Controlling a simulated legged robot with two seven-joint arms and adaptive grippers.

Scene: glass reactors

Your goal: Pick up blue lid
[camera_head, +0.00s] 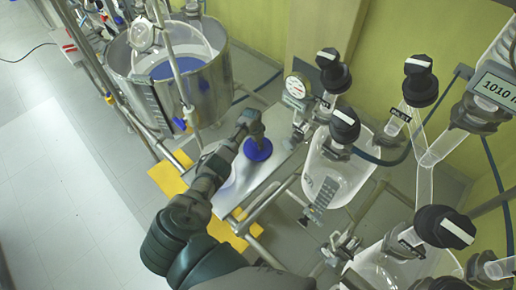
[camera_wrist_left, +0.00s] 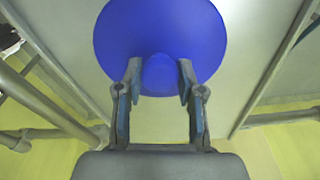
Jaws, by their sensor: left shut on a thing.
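The blue lid (camera_head: 260,153) is a round disc over a grey metal surface (camera_head: 232,191) near the middle of the head view. My left gripper (camera_head: 252,130) reaches it from the lower left. In the left wrist view the blue lid (camera_wrist_left: 160,30) fills the top middle, and the fingers of my left gripper (camera_wrist_left: 159,78) are shut on its raised round knob, one on each side. I cannot tell whether the lid touches the surface below. My right gripper is not in view.
A large steel vessel (camera_head: 212,100) with blue contents stands at the upper left. A clear glass reactor (camera_head: 345,178) with black-capped necks stands to the right of the lid. Metal rails (camera_head: 275,203) and yellow pieces (camera_head: 170,177) lie around the surface. The floor at left is clear.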

